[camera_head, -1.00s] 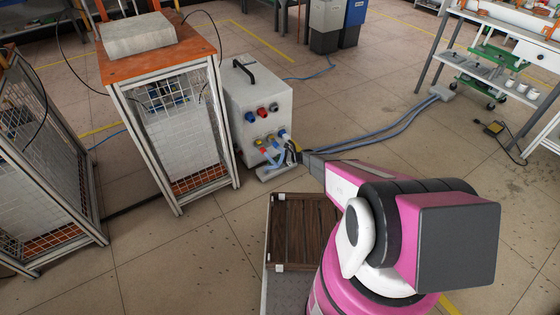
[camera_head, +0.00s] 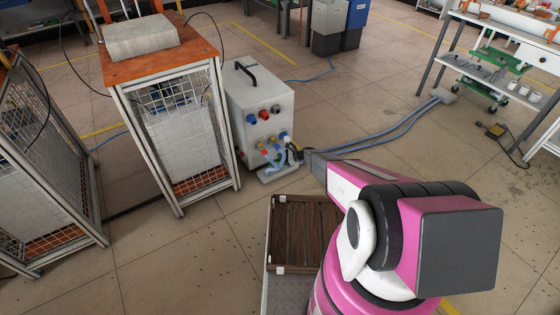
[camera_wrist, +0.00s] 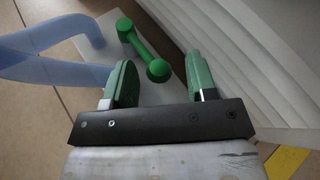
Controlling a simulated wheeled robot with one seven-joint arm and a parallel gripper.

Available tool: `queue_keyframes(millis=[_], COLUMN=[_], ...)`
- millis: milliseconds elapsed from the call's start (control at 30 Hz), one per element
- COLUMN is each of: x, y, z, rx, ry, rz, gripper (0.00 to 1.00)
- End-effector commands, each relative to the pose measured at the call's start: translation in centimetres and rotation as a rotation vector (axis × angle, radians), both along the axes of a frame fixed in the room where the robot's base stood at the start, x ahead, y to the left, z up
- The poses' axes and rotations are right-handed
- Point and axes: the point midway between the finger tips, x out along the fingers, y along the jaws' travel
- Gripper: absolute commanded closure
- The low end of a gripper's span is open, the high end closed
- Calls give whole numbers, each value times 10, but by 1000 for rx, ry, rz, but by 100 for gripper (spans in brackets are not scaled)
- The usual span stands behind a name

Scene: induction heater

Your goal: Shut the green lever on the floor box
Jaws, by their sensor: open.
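The floor box (camera_head: 262,100) is a light grey cabinet with a black top handle and coloured fittings on its front, left of my arm in the head view. My gripper (camera_wrist: 160,57) is open, with a green-faced finger on each side in the wrist view. The green lever (camera_wrist: 143,46) is a short bar with a round knob at each end. Its nearer knob shows between my two fingers, with visible gaps on both sides. I cannot tell how deep it sits between them. In the head view I cannot make out the lever by my gripper.
Light blue hoses (camera_wrist: 45,50) pass left of my gripper. A white ribbed surface (camera_wrist: 240,70) lies close on the right. In the head view, a wire-mesh stand (camera_head: 180,120) is left of the box, and blue hoses (camera_head: 385,135) run along the floor.

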Motion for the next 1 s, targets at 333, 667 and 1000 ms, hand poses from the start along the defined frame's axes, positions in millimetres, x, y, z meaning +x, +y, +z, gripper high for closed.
queue_keyframes(millis=[333,667,1000], x=[-3,-5,-5], y=[-54,-92,-95], z=[23,38,39], rx=[0,0,0], ry=[-1,1,1], rz=[-3,-1,-1], gripper=[48,48,48])
